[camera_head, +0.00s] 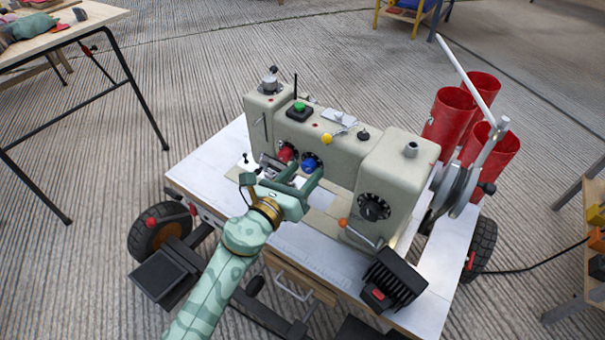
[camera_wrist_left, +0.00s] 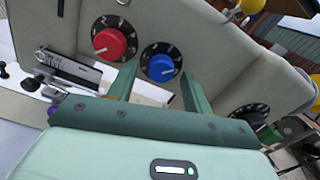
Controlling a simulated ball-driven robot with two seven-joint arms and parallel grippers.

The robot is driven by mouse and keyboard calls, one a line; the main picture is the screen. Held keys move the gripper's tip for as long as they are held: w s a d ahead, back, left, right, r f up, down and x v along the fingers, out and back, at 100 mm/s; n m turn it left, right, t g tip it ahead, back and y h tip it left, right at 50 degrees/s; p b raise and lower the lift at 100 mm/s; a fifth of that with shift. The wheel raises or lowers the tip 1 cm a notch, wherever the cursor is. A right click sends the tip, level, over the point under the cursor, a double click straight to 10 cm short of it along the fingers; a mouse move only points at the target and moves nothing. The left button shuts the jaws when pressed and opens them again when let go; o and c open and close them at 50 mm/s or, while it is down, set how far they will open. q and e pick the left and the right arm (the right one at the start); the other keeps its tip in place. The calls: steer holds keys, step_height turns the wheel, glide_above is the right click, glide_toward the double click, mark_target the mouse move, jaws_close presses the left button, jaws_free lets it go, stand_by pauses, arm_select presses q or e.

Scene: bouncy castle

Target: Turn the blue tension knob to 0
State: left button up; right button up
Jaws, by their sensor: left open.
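The blue tension knob (camera_head: 309,166) is on the front of the beige sewing machine (camera_head: 337,152), on a black dial with white marks. In the wrist view the blue knob (camera_wrist_left: 160,67) shows a small white pointer mark, but I cannot read its number. My left gripper (camera_head: 304,178) is open in front of the panel. In the wrist view its two green fingers (camera_wrist_left: 160,80) lie left and right of the blue knob, with visible gaps and nothing held. I cannot tell how far the fingertips are from the panel. My right gripper is out of view.
A red knob (camera_head: 286,154) on a similar dial sits just left of the blue one. A black dial (camera_head: 374,207) and an orange-tipped lever (camera_head: 343,223) are on the machine's right part. Red cylinders (camera_head: 450,122) stand behind. The white cart top (camera_head: 310,245) has free room in front.

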arm_select(q)
steer(key=shift+w+d, duration=0.15)
steer(key=shift+w, duration=0.05)
steer(key=shift+c, duration=0.3)
steer(key=c, duration=0.9)
